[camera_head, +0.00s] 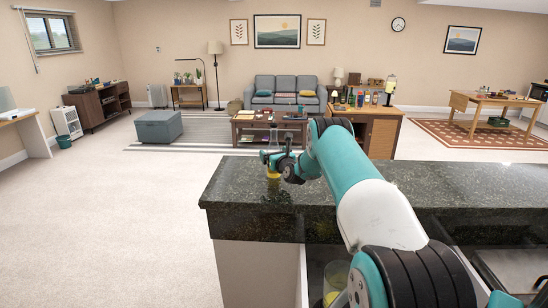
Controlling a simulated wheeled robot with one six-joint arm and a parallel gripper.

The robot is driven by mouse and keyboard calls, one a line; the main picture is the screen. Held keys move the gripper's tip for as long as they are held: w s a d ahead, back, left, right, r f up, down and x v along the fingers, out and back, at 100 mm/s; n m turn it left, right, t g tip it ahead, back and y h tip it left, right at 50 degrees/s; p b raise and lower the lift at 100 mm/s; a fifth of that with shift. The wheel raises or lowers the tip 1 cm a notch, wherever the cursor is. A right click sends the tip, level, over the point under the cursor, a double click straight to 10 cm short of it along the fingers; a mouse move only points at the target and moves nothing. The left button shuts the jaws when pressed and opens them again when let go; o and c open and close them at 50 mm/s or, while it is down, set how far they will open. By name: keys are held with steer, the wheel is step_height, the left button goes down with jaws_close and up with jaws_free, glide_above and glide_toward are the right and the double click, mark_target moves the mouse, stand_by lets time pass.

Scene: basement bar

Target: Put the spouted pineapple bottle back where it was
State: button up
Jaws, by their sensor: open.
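A clear bottle with yellow contents at its base (273,174) stands upright near the back left part of the dark stone counter (235,187). It looks like the spouted pineapple bottle, but its spout is too small to make out. My gripper (276,159) is at the bottle's upper body, with its fingers open around or beside it; I cannot tell which, or whether they touch. The gripper hides part of the bottle. My arm reaches to it from the lower right.
A clear container with yellow contents (334,282) stands below the counter top, partly hidden by my arm. Several bottles (365,98) stand on a wooden cabinet (384,135) beyond the counter. The counter's left end is clear.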

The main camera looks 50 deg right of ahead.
jaws_close()
stand_by(0.3)
steer(key=shift+r, duration=0.1)
